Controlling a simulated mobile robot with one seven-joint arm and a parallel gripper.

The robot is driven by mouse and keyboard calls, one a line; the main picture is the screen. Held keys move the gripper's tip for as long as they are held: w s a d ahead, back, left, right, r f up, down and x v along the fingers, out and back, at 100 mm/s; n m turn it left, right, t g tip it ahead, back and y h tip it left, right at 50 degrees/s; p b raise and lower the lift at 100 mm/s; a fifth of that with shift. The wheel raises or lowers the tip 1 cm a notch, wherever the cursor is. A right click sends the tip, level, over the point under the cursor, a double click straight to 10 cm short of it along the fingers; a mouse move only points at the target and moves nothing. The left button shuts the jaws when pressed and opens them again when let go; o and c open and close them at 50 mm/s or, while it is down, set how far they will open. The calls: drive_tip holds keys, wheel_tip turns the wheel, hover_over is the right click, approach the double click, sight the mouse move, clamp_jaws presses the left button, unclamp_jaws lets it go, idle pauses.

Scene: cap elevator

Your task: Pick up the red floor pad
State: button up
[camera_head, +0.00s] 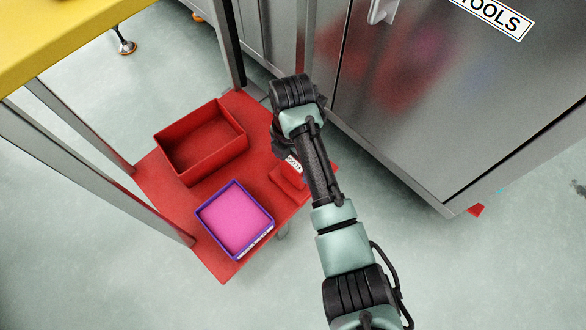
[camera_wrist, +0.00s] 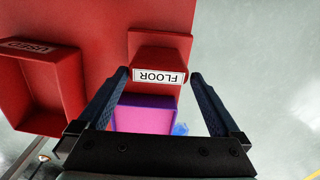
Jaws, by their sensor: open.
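The red floor pad (camera_head: 287,181) is a small red block with a white label, lying on the red shelf (camera_head: 222,268) in the head view. My arm partly covers it there. In the wrist view the pad (camera_wrist: 158,50) shows with its white FLOOR label upside down. My gripper (camera_wrist: 159,76) is open and empty in the wrist view. Its two dark fingertips appear on either side of the label, with gaps on both sides. The height of the fingertips over the pad is hard to tell. In the head view my arm hides most of the gripper.
A purple tray with a pink inside (camera_head: 235,218) stands close beside the pad. An open red bin (camera_head: 200,142) sits further back and shows a USED label in the wrist view. Grey shelf posts (camera_head: 229,45) and a steel cabinet (camera_head: 440,110) are near.

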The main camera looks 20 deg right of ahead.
sight(288, 175)
drive_tip(key=f+b, duration=0.4)
drive_tip(key=f, duration=0.1)
drive_tip(key=shift+w+d+b, duration=0.2)
drive_tip(key=shift+b, duration=0.15)
drive_tip(key=c, duration=1)
